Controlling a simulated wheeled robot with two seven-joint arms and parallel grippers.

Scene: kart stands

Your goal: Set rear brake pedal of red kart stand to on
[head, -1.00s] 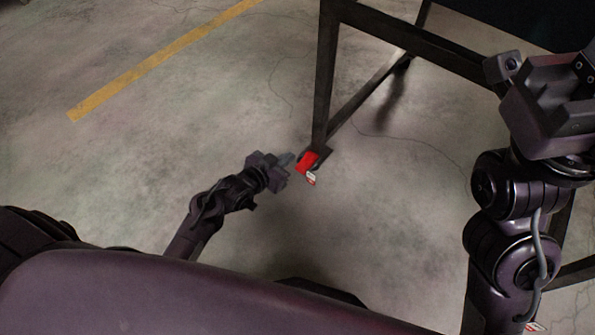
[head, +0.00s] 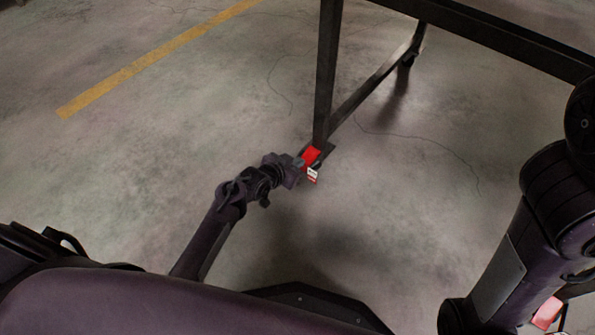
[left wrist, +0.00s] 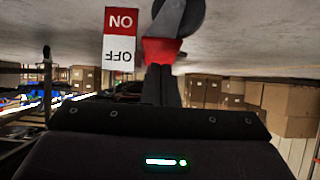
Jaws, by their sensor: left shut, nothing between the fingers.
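The dark frame of the kart stand (head: 325,75) stands at the upper middle and right of the head view. A red brake pedal (head: 311,155) sits at the foot of its near leg, beside a small red and white label (head: 312,174). My left gripper (head: 299,165) is shut and empty, its tips at the pedal. In the left wrist view, the shut fingers (left wrist: 160,84) reach the red pedal (left wrist: 160,51) under a caster wheel (left wrist: 178,18); contact is not clear. The upside-down label (left wrist: 120,38) reads ON and OFF. My right gripper is out of view.
Another red pedal (head: 547,312) shows at the lower right, close to my right arm. A yellow floor line (head: 150,60) crosses the upper left. The concrete floor left of the stand is clear. Cardboard boxes (left wrist: 285,105) stand far behind in the wrist view.

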